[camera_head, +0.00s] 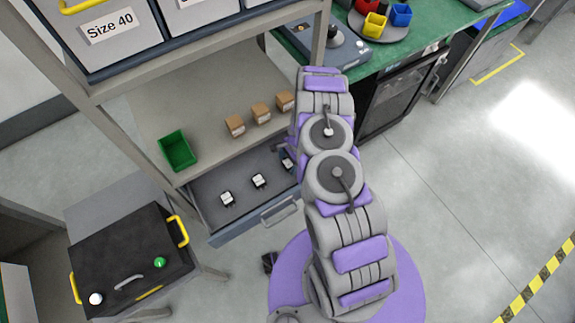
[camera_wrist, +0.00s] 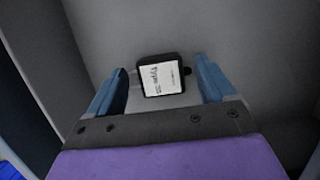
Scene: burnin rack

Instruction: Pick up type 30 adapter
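A small black adapter (camera_wrist: 161,75) with a white label lies between and just beyond the fingers in the wrist view. The label starts with "Type"; its number is too small to read surely. My gripper (camera_wrist: 163,88) is open, with one blue finger on each side of the adapter and gaps on both sides. In the head view, adapters stand in the open drawer (camera_head: 240,222): a left one (camera_head: 227,199), a middle one (camera_head: 259,181) and a right one (camera_head: 287,163) partly hidden by my arm.
Above the drawer, a shelf (camera_head: 175,115) holds a green bin (camera_head: 177,150) and small brown boxes (camera_head: 261,113). A rack post (camera_head: 319,45) stands close to my arm. A black case (camera_head: 130,262) with yellow handles stands at the lower left. Open floor lies to the right.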

